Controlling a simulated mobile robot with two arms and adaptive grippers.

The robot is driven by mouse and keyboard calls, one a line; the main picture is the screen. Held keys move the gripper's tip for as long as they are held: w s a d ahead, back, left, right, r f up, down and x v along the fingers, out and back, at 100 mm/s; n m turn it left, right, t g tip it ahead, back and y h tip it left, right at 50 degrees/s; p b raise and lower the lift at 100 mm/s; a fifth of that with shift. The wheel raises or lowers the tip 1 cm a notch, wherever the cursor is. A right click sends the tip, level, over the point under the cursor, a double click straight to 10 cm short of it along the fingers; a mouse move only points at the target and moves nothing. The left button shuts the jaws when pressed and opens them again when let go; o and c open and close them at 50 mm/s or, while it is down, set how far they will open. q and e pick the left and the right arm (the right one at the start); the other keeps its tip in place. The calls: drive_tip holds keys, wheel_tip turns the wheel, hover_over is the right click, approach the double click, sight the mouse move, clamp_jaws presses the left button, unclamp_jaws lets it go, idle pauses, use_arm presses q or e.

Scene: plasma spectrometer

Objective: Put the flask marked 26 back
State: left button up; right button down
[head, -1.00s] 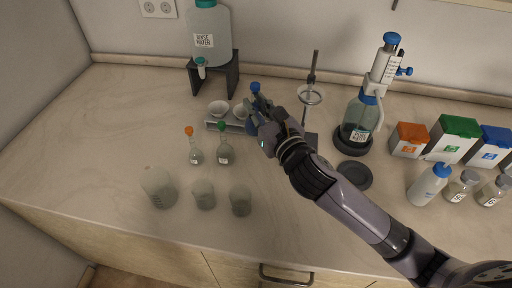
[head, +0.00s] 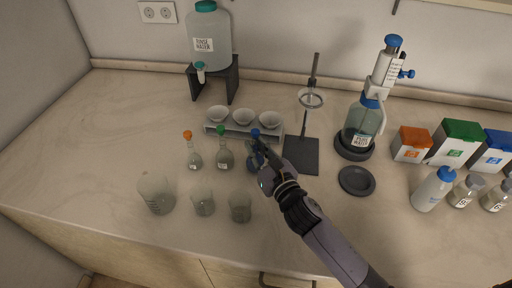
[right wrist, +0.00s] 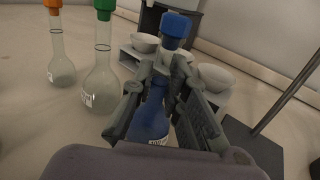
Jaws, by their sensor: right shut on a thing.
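The blue-stoppered flask (head: 254,163) holds dark blue liquid and stands upright at the right end of a row of flasks. My right gripper (head: 260,148) is shut on its neck. In the right wrist view the fingers (right wrist: 165,85) close around the neck below the blue stopper, above the blue body (right wrist: 148,122). Its label is mostly hidden, so I cannot read the number. I cannot tell whether its base touches the bench. The green-stoppered flask (head: 224,157) and the orange-stoppered flask (head: 194,158) stand to its left. My left gripper is not in view.
A rack with three white bowls (head: 243,131) is just behind. A ring stand (head: 303,152) stands to the right. Several beakers, one of them small (head: 240,207), are in front. A dark round pad (head: 356,181) lies to the right. The left bench area is clear.

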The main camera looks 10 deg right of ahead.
drive_tip(key=shift+f, duration=0.15)
drive_tip(key=c, duration=1.6)
unclamp_jaws()
drive_tip(key=shift+r, duration=0.2)
drive_tip(key=b+v, duration=0.2)
drive_tip(key=v, duration=0.9)
drive_tip(key=shift+f, duration=0.1)
drive_tip(key=shift+s+d, duration=0.15)
drive_tip(key=shift+s, duration=0.4)
